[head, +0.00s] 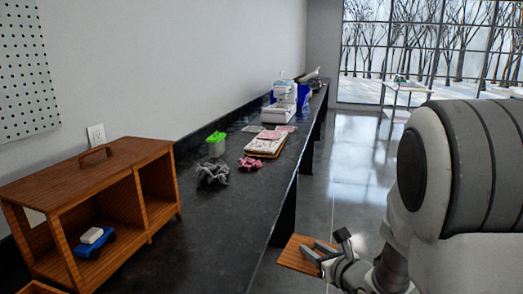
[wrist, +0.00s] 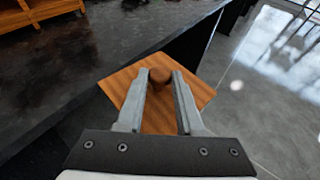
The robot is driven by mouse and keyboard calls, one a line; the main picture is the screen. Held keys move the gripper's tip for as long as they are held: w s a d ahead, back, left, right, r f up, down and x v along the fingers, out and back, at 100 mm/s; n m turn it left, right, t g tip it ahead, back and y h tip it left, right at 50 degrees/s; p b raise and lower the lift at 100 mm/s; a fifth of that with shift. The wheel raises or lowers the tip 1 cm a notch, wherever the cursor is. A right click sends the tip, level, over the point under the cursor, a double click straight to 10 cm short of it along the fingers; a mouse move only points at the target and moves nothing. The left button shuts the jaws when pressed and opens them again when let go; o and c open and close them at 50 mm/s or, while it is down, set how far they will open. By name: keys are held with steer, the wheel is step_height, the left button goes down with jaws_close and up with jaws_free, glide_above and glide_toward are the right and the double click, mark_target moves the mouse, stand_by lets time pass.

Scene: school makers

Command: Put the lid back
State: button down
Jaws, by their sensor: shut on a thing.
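My gripper (wrist: 160,77) is shut on the round brown knob of a flat, square wooden lid (wrist: 120,88). The lid hangs in the air beyond the counter's front edge, over the floor side. The head view shows the same lid (head: 293,257) at the bottom middle, with my gripper (head: 318,248) at it; the knob is hard to make out there. A wooden box (head: 40,288) is cut off at the bottom left corner of the head view, and its inside is mostly hidden.
A wooden cabinet (head: 148,240) with open compartments and a top handle stands on the dark counter (head: 215,215), holding a blue item (head: 95,248).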

steer(key=shift+d+f+m+h, duration=0.1)
steer(key=shift+d+m+h, duration=0.35)
steer(key=shift+d, duration=0.4)
step_height(320, 180, up, 17)
steer(key=p, duration=1.7)
steer(key=shift+a, duration=0.15)
steer(key=shift+f, duration=0.1)
